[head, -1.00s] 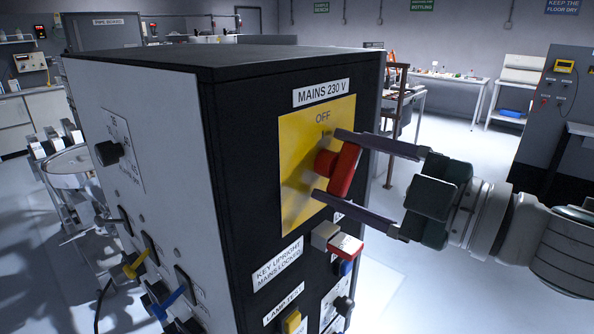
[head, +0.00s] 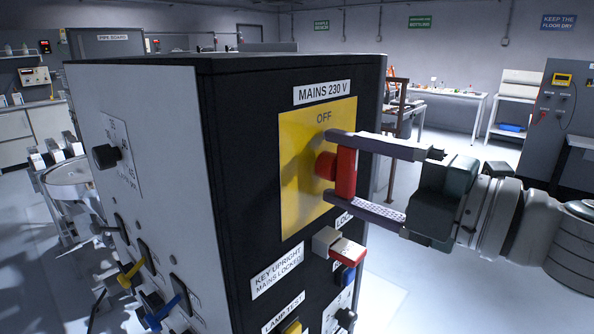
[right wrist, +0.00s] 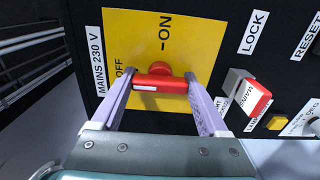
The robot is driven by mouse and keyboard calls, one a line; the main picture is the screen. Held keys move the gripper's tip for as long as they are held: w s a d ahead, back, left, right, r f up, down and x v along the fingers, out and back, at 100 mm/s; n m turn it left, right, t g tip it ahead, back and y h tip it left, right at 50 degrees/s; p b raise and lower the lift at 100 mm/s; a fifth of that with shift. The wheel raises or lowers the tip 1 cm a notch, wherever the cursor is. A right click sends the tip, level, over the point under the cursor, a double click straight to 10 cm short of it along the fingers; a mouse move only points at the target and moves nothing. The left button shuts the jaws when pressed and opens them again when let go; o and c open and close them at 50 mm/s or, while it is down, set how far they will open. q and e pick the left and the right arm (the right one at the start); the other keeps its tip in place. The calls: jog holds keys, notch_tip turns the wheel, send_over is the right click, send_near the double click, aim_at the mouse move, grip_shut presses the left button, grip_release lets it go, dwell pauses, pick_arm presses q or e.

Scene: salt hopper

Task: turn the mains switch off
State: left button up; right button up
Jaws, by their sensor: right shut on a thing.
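The mains switch is a red bar handle (head: 346,173) on a yellow plate (head: 305,205) on the dark cabinet face, below the label MAINS 230 V. The handle stands upright, in line with the OFF mark above it. In the right wrist view the red handle (right wrist: 165,86) lies across the picture, its white-striped end towards OFF; the ON mark is off to its side. My right gripper (head: 338,173) is shut on the handle, one finger at its top end and one at its bottom end. My left gripper is not in view.
Just below the plate, a grey key block with a red tag (head: 347,250) sticks out near the lower finger. A blue button (head: 347,274) is under it. Several levers, one yellow (head: 130,272), stick out on the cabinet's left side.

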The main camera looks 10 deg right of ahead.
dwell(0.3)
jog(key=o, duration=1.2)
jog(key=shift+o, duration=0.2)
jog(key=b+v, duration=0.4)
jog(key=v, duration=0.6)
